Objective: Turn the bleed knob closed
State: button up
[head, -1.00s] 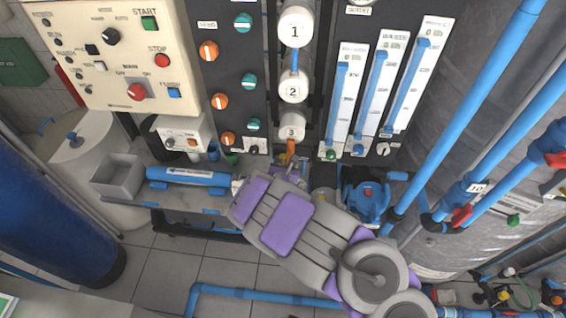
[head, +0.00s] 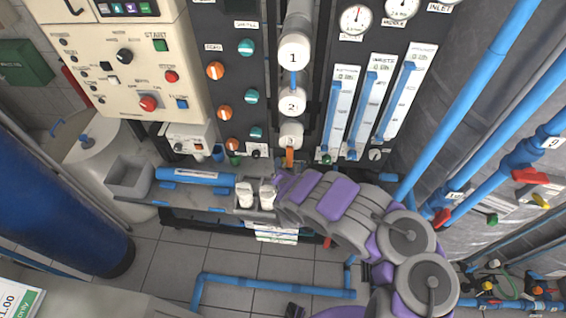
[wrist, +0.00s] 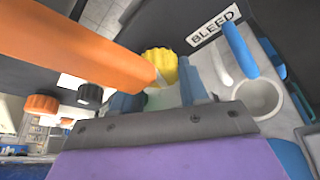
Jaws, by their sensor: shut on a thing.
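The bleed knob (wrist: 160,64) is yellow and ribbed, beside a white label (wrist: 215,25) reading BLEED in the wrist view. My gripper (wrist: 160,90) has its blue fingers on either side of the knob and is shut on it. The fingers partly cover the knob's lower side. In the head view my gripper's end is at the foot of the panel, below the white cylinder marked 3 (head: 291,136). The knob and fingertips cannot be made out there, because my arm covers them.
An orange pipe (wrist: 85,62) runs close to my gripper at the left of the wrist view. A blue handle (wrist: 238,48) and a white round opening (wrist: 258,98) are at its right. White containers (head: 245,194) stand left of my arm. Floor (head: 165,262) is clear in front.

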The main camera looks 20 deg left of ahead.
jog(key=shift+f+m+y, duration=0.1)
jog(key=shift+m+y, duration=0.3)
jog(key=shift+m, duration=0.4)
jog(key=shift+d, duration=0.1)
jog(key=o, duration=1.1)
jog(key=shift+c, duration=0.2)
jog(key=shift+s+p, duration=0.15)
jog(key=shift+p, duration=0.2)
jog(key=p+v, duration=0.8)
jog(key=v, duration=0.9)
jog(key=shift+d+f, duration=0.15)
jog(key=shift+f, duration=0.05)
